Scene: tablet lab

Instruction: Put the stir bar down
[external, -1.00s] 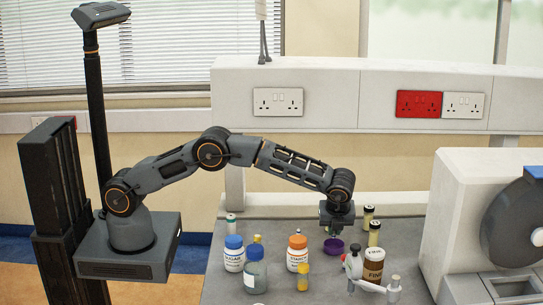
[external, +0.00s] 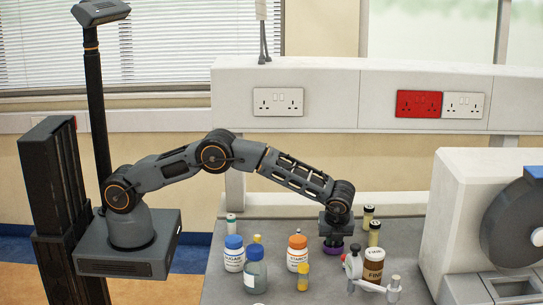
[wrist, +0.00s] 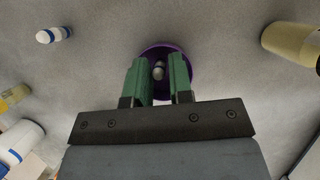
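The purple dish (wrist: 188,60) sits on the grey bench, its rim also showing under my gripper (external: 335,240) in the external view. In the wrist view my gripper (wrist: 160,72) has its two green fingers inside the dish's outline, a small gap apart. The small pale stir bar (wrist: 158,71), with a darker band, lies between the fingertips over the dish. Whether the fingers press on it, and whether it touches the dish floor, I cannot tell. In the external view the fingers and bar are hidden.
The sugar bottle (external: 234,255), a grey bottle (external: 255,274), the starch bottle (external: 297,256) and a yellow vial (external: 303,277) stand left of my gripper. A brown jar (external: 373,266) and dark-capped vials (external: 374,236) stand close on its right. A white-and-blue tube (wrist: 54,35) is farther off.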

